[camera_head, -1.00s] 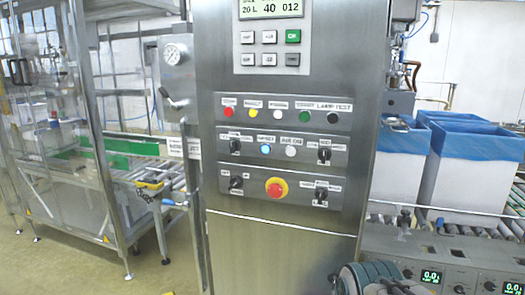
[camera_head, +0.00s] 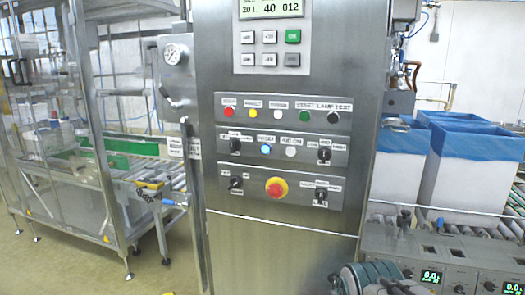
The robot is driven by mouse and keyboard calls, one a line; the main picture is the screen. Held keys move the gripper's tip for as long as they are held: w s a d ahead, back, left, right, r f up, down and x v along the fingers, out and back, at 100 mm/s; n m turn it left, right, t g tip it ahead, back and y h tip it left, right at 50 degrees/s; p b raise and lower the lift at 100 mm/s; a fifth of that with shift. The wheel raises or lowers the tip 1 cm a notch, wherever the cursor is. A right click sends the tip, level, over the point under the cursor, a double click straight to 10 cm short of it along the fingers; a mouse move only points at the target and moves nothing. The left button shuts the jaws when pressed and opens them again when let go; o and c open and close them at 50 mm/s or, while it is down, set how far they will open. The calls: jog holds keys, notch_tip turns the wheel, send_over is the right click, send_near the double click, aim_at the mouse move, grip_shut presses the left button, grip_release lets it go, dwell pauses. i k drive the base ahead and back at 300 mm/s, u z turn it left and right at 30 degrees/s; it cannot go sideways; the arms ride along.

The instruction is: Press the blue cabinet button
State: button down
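A tall steel cabinet (camera_head: 280,235) stands in the middle of the head view. A green and grey part of my arm (camera_head: 370,277) shows at the bottom edge, below and right of the button. My gripper's fingers are not in view.
A red emergency stop (camera_head: 277,187) on a yellow ring sits below the blue button. Coloured lamps and buttons line the strip above. A glass-walled machine (camera_head: 70,130) stands left, with a roller conveyor. Blue-lined boxes (camera_head: 466,165) and a box with displays (camera_head: 445,265) are right.

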aim_at(265, 149)
jog(key=k, duration=1.25)
jog(key=u, duration=0.6)
jog(key=i, duration=1.65)
jog(key=z, duration=0.65)
